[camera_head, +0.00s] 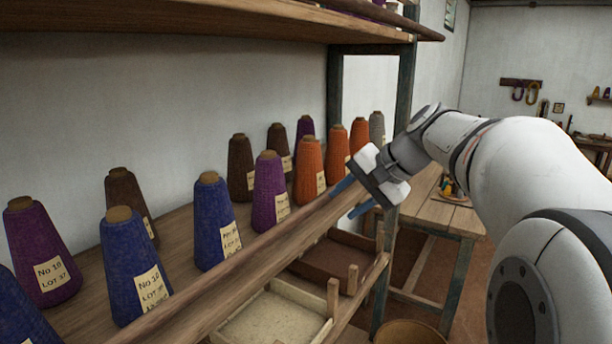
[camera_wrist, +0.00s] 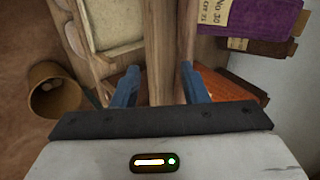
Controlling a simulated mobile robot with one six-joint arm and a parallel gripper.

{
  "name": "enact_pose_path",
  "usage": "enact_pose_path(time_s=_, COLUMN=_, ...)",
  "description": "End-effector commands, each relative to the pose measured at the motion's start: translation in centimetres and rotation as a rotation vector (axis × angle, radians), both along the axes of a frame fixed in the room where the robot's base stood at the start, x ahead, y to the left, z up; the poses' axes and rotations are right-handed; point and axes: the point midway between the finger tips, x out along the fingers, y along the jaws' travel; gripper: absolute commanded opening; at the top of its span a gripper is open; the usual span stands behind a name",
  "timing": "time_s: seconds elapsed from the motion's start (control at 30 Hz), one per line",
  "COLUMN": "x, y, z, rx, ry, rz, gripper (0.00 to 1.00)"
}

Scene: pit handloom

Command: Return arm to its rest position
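My gripper (camera_head: 352,198) is at the end of my white arm, which reaches in from the right in the head view. Its two blue fingers are spread apart with nothing between them. It hovers by the front rail of the cone shelf (camera_head: 205,292), close to the orange cones (camera_head: 308,172). In the wrist view my gripper (camera_wrist: 158,85) also shows open, with the wooden rail (camera_wrist: 160,45) passing behind the gap between the fingers. I cannot tell whether a finger touches the rail.
Blue (camera_head: 212,225), purple (camera_head: 268,192), brown and grey yarn cones stand along the shelf. An upper shelf (camera_head: 200,18) hangs above. Trays (camera_head: 270,318) sit below the rail. A wooden table (camera_head: 440,213) stands behind my gripper. A round basket (camera_wrist: 42,78) is on the floor.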

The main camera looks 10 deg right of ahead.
Motion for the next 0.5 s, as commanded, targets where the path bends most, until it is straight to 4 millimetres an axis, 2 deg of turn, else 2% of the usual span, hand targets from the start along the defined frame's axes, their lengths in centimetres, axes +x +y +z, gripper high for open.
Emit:
enact_pose_path(time_s=0.1, x=-5.6, y=1.8, z=-4.2, rx=-0.174, ry=0.029, rz=0.085, gripper=0.40)
enact_pose_path(time_s=0.3, x=-15.4, y=2.3, z=-12.1, rx=-0.509, ry=0.042, rz=0.288, gripper=0.40)
enact_pose_path(time_s=0.4, x=-18.9, y=1.8, z=-15.1, rx=-0.637, ry=0.033, rz=0.384, gripper=0.40)
enact_pose_path(time_s=0.5, x=-21.2, y=1.3, z=-17.2, rx=-0.724, ry=0.024, rz=0.456, gripper=0.40)
